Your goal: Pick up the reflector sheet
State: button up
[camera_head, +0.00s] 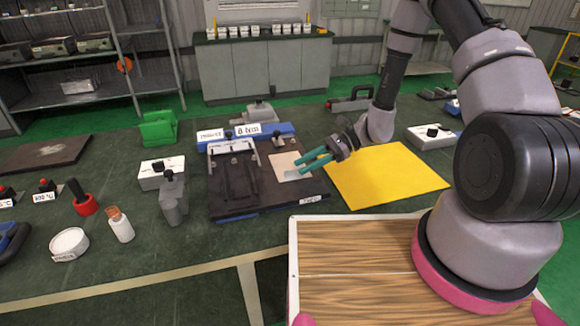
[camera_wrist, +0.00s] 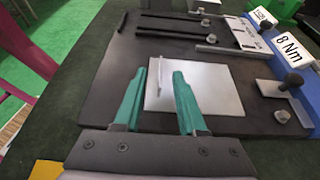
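A pale, square sheet, which I take for the reflector sheet (camera_head: 282,162), lies flat on the right part of a dark fixture board (camera_head: 258,198). In the wrist view the sheet (camera_wrist: 218,88) is light grey, with a thin raised strip (camera_wrist: 160,72) near its left side. My gripper (camera_head: 318,160) has teal fingers and hangs over the sheet. In the wrist view my gripper (camera_wrist: 159,75) is open, with one fingertip left of the sheet's edge and the other over the sheet. The raised strip appears between the fingers. I cannot tell whether the fingers touch the sheet.
A blue bar with an "8 Nm" label (camera_head: 247,130) runs along the board's back. A grey clamp-like tool (camera_head: 172,200) stands left of the board. A yellow mat (camera_head: 385,176) lies to the right.

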aim_at(294, 170)
jog(key=shift+x, duration=1.95)
grip_shut()
